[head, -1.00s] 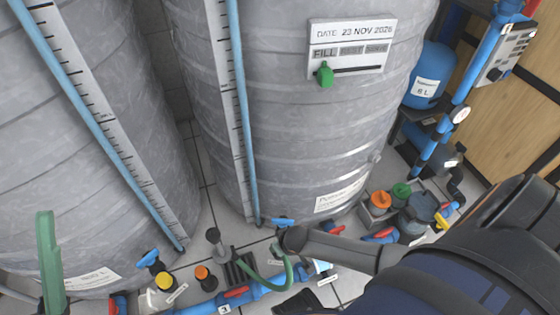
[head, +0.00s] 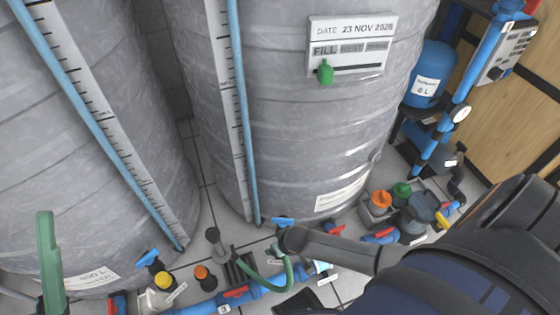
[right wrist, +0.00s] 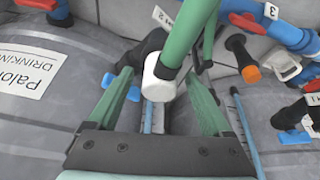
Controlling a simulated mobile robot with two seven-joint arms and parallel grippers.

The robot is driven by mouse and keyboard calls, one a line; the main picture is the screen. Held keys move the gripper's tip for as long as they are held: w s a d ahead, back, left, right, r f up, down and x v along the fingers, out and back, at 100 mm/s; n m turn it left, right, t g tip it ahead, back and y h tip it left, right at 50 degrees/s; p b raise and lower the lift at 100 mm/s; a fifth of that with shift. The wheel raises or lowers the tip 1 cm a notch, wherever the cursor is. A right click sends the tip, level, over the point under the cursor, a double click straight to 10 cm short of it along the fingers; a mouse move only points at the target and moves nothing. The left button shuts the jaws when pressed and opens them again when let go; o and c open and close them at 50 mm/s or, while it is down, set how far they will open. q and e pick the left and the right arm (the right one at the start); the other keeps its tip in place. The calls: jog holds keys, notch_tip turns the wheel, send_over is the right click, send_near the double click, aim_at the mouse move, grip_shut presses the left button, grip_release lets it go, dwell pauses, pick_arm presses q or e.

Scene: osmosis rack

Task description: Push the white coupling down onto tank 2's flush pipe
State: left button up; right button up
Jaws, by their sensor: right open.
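In the right wrist view the white coupling (right wrist: 160,76) sits at the end of a thick green hose (right wrist: 190,30). My right gripper (right wrist: 160,80) is open, with one green finger on each side of the coupling and gaps between. A dark pipe piece (right wrist: 147,47) shows just behind the coupling; whether it is tank 2's flush pipe I cannot tell. In the head view I cannot make out the coupling, and my right arm covers the lower right. One green finger of my left gripper (head: 47,260) shows at the lower left; its opening is unclear.
Two large grey tanks (head: 290,120) fill the back. Blue pipework (head: 262,292) with coloured valve handles runs along the floor before them. An orange-capped fitting (head: 202,272) and a blue-handled valve (head: 283,221) stand nearby. A blue vessel (head: 428,75) stands at the right.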

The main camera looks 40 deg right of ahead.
jog(key=shift+r, duration=0.2)
pick_arm(q)
notch_tip(320, 180, up, 8)
jog(key=m+p, duration=0.1)
jog(key=p, duration=0.6)
jog(key=shift+w+a+f+n+t+y+p, duration=0.1)
jog(key=shift+w+a+f+n+y, duration=0.1)
jog(key=shift+w+f+n+y, duration=0.4)
jog(key=shift+w+a+f+n+t+y+p, duration=0.15)
jog(key=shift+w+a+f+n+y, duration=0.2)
jog(key=shift+f+y, duration=0.35)
jog(key=shift+w+a+f+n+t+y+p, duration=0.1)
jog(key=shift+w+f+n+y, duration=0.25)
jog(key=shift+f+n+y, duration=0.35)
pick_arm(e)
jog(key=v, duration=1.2)
pick_arm(q)
jog(key=shift+h, duration=0.3)
